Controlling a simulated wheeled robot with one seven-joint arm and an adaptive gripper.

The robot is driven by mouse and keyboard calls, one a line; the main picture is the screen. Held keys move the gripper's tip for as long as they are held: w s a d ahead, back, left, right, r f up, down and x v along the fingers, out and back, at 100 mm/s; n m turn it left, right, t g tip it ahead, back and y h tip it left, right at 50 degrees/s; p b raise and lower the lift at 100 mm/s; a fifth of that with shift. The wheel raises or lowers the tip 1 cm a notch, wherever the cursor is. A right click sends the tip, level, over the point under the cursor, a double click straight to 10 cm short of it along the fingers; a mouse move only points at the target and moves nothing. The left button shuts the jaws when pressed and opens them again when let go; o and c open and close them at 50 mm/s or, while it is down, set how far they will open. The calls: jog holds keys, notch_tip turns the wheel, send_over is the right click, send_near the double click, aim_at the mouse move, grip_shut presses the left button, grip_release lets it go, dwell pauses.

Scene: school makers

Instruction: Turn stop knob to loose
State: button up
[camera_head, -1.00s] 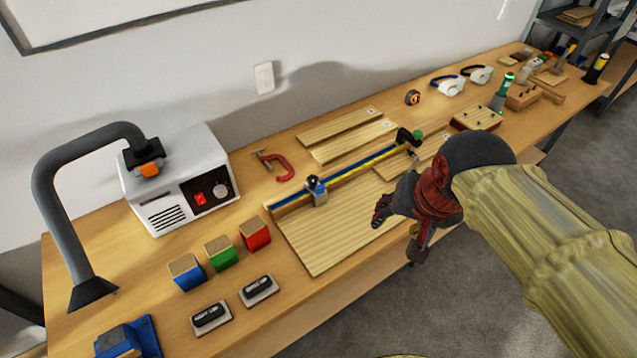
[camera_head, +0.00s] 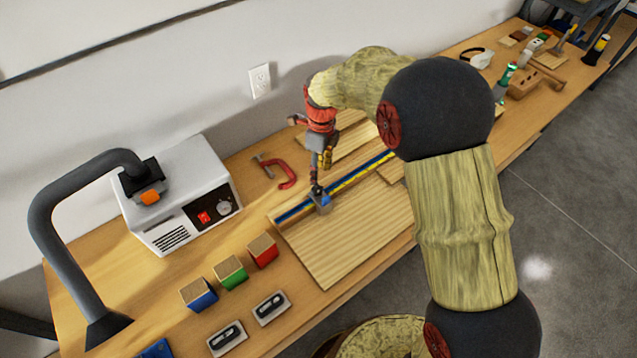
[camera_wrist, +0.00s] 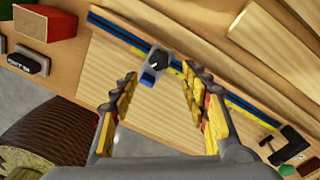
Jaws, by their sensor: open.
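The stop (camera_head: 323,205) is a small grey and blue block on the fence rail (camera_head: 357,176) with blue and yellow strips. Its round black knob (camera_wrist: 160,60) shows in the wrist view, just beyond and between my fingertips. My gripper (camera_head: 316,187) points down above the stop in the head view and hides most of the knob there. In the wrist view my gripper (camera_wrist: 158,78) has its yellow-padded fingers spread wide, with nothing between the pads. Whether a fingertip touches the stop cannot be told.
A wooden board (camera_head: 345,240) lies in front of the rail. A red clamp (camera_head: 284,173) lies behind it to the left. Red, green and blue blocks (camera_head: 231,272) stand at the front left, near a white machine (camera_head: 178,200) with a black hose. Loose planks lie behind the rail.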

aim_at(319, 189)
jog(key=f, duration=0.2)
jog(key=f+b, duration=0.1)
jog(key=f, duration=0.4)
jog(key=shift+s+a+f+b, duration=0.1)
jog(key=shift+s+f+b, duration=0.15)
jog(key=shift+f+b, duration=0.1)
jog(key=shift+r, duration=0.1)
jog(key=shift+c, duration=0.2)
jog(key=c, duration=1.1)
